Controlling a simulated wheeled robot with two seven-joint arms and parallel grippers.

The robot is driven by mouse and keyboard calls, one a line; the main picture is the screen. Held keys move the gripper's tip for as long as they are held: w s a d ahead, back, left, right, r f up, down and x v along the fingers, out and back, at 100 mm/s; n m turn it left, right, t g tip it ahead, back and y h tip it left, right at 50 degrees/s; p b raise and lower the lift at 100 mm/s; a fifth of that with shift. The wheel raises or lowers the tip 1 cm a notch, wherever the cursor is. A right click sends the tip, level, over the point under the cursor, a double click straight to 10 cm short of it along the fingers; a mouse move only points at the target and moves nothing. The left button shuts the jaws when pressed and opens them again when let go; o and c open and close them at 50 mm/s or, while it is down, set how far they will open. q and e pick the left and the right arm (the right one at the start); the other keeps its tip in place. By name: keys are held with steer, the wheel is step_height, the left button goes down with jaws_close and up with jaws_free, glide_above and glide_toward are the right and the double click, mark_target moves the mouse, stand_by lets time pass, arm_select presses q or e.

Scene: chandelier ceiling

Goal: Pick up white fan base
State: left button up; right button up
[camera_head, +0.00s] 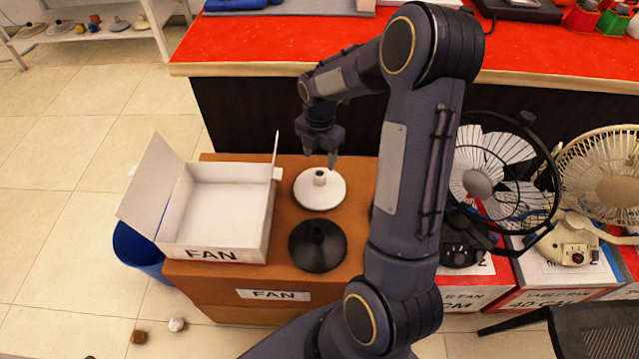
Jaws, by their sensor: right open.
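The white fan base (320,193) is a round disc with a short central stem. It stands upright on a brown box (278,222), behind a black fan base (317,246). My right gripper (322,160) points down just above the white base, with its fingers apart near the top of the stem. Nothing shows between the fingers. From this angle I cannot tell whether a fingertip touches the stem. My left gripper is not in view.
An open white carton (215,222) marked FAN sits left of the bases. A red-topped counter (270,45) stands behind. A black fan (490,178) and a cream fan (605,185) stand at right. A blue bin (135,248) is at left.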

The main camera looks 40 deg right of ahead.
mark_target(320, 173)
steer(key=shift+f+n, duration=0.2)
steer(key=shift+n, duration=0.2)
steer(key=shift+s+f, duration=0.1)
steer(key=shift+f, duration=0.25)
steer(key=f+b, duration=0.1)
steer(key=f, duration=0.2)
steer(key=f+b, duration=0.1)
steer(key=f, duration=0.3)
steer(key=shift+w+d, duration=0.15)
steer(key=shift+w, duration=0.05)
steer(key=shift+c, duration=0.4)
jaws_close()
steer(key=shift+r, duration=0.1)
